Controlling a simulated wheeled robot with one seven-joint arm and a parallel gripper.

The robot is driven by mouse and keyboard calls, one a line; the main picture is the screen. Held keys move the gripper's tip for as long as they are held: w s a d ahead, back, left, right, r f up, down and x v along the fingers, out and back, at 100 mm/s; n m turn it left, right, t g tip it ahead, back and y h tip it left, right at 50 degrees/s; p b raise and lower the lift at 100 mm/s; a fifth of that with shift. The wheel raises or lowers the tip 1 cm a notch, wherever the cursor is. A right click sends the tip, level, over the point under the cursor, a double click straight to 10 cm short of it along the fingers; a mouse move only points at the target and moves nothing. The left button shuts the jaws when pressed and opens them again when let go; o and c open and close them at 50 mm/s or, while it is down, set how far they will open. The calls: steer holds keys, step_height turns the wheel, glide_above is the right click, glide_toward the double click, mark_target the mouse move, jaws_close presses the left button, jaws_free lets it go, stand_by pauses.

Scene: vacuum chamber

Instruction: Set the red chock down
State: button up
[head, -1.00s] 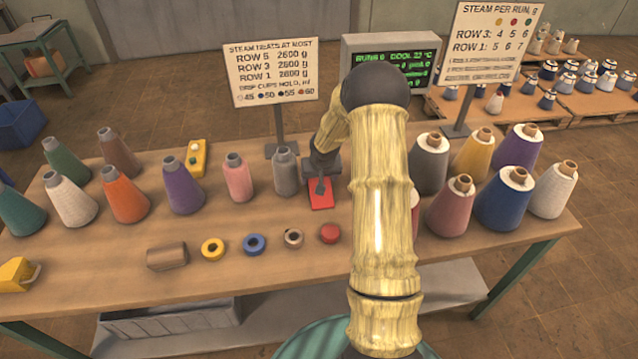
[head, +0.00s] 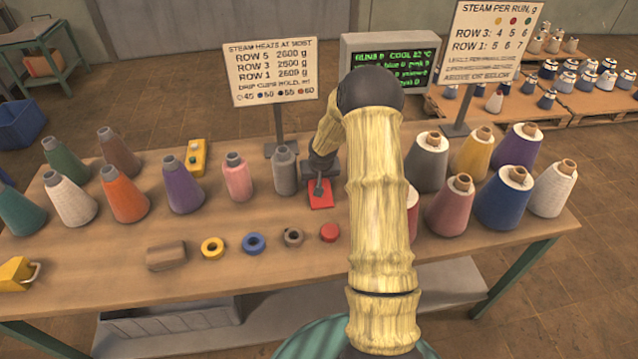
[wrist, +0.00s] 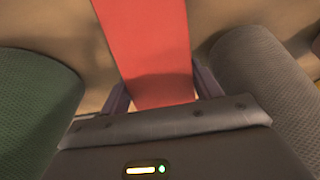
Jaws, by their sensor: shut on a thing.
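The red chock (head: 320,198) is near the middle of the table, just right of a grey cone (head: 285,172). My gripper (head: 319,184) is above and behind it, shut on it. In the wrist view the chock (wrist: 148,45) runs straight out between the two fingers of my gripper (wrist: 163,95). Its near end is hidden by the gripper body. I cannot tell whether its underside touches the tabletop.
In the wrist view a green cone (wrist: 35,105) and a grey cone (wrist: 262,85) stand close on either side. A red ring (head: 330,233) and other rings lie in front. More cones (head: 447,207) stand right. My arm hides part of the table.

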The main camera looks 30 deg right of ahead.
steer(key=shift+d+r, duration=0.2)
steer(key=shift+r, duration=0.4)
step_height(320, 180, up, 17)
steer(key=shift+a, duration=0.15)
stand_by(0.6)
